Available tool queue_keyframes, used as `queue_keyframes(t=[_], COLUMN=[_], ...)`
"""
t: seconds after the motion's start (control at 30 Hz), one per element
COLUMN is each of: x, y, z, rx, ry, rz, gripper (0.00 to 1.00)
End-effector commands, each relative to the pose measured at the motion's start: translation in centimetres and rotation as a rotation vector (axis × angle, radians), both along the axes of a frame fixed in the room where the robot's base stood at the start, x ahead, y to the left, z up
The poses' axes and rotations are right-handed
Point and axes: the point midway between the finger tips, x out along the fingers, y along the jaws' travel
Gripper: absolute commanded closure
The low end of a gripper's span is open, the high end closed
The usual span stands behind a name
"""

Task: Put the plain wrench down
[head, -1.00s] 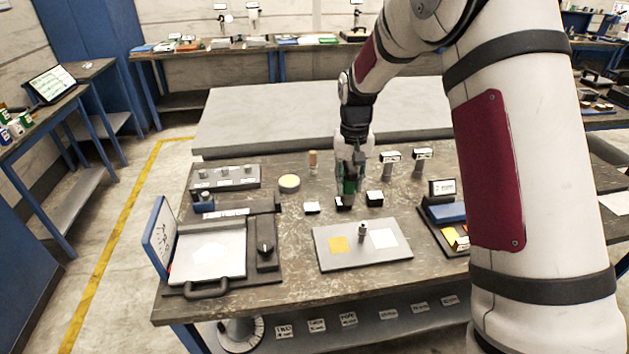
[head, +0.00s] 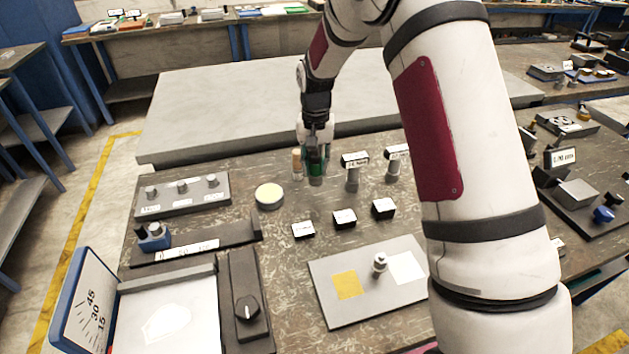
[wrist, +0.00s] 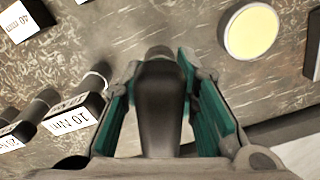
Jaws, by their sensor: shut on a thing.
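My gripper (head: 316,172) is shut on a dark, rounded upright piece (wrist: 160,100) at the back of the bench, in front of the pale slab. I take this for the plain wrench; in the head view its grey lower end (head: 316,181) shows below the fingers. In the wrist view it stands between the green-lined fingers. Its far end is hidden, and I cannot tell whether it touches the bench. A tan-topped peg (head: 297,163) stands just left of the gripper. A labelled upright tool (head: 353,172) stands just right, marked 10 Nm in the wrist view (wrist: 72,118).
Another labelled upright tool (head: 393,165) stands farther right. Three black blocks with white labels (head: 344,218) lie in front. A grey plate (head: 330,300) with yellow and white squares lies nearer. Scratched bench around the blocks is clear.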

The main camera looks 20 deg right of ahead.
Motion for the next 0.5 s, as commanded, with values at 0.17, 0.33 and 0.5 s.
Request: queue_keyframes(t=[0.17,0.33,0.5], x=[0.0,0.0,0.0], y=[0.0,0.0,0.0], z=[-1.5,-3.0,-5.1], rx=[0.0,0.0,-0.001], ry=[-0.001,0.001,0.0], rz=[0.001,0.001,0.001], gripper=[1.0,1.0,1.0])
